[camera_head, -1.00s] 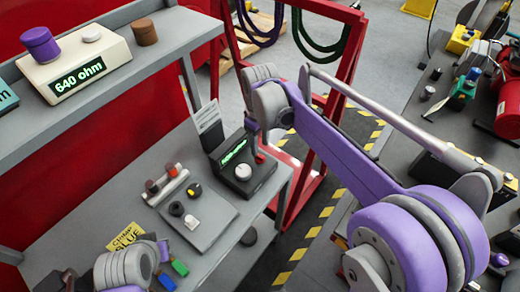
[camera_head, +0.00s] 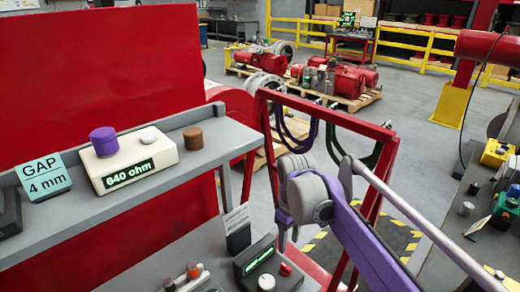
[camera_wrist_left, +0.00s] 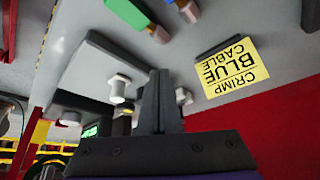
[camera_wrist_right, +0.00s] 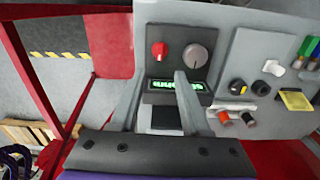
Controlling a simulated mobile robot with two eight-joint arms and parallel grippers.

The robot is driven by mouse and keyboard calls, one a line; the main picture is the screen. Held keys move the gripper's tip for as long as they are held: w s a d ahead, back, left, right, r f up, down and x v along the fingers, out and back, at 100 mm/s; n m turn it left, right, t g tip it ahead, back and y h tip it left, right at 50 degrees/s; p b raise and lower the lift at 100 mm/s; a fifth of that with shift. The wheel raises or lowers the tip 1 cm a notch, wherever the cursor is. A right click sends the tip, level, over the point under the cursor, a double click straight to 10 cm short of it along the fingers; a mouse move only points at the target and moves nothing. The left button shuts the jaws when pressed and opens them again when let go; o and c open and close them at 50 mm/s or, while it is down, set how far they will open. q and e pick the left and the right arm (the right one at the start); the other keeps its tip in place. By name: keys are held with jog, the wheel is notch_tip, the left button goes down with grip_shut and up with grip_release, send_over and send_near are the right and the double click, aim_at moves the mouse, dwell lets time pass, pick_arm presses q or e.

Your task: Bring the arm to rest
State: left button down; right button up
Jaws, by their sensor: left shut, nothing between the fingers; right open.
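My right arm, purple and grey, reaches in from the right in the head view. Its gripper (camera_head: 284,222) hangs beyond the bench, partly hidden by the wrist. In the right wrist view my right gripper (camera_wrist_right: 161,78) is open and empty, its fingers apart in front of a black device with a green display (camera_wrist_right: 174,86); I cannot tell whether they touch it. My left gripper (camera_wrist_left: 158,78) is shut and empty in the left wrist view, beside a yellow "CRIMP BLUE CABLE" note (camera_wrist_left: 232,68). It is out of the head view.
A shelf (camera_head: 190,172) holds a cream "640 ohm" box (camera_head: 150,165), a purple cylinder (camera_head: 104,141), a brown cylinder (camera_head: 193,138) and a "GAP 4 mm" sign (camera_head: 45,177). A red frame (camera_head: 394,185) with hanging cables stands behind my right arm. Red pumps (camera_head: 340,80) sit on pallets farther back.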

jog(key=s+d+f+m+t, duration=0.2)
jog(key=s+f, duration=0.3)
jog(key=s, duration=0.5)
jog(key=s+d+f+m+t, duration=0.3)
jog(key=s+f+m, duration=0.2)
jog(key=s, duration=0.5)
jog(key=shift+s+d+f, duration=0.2)
jog(key=shift+d+f, duration=0.05)
jog(key=shift+f, duration=0.3)
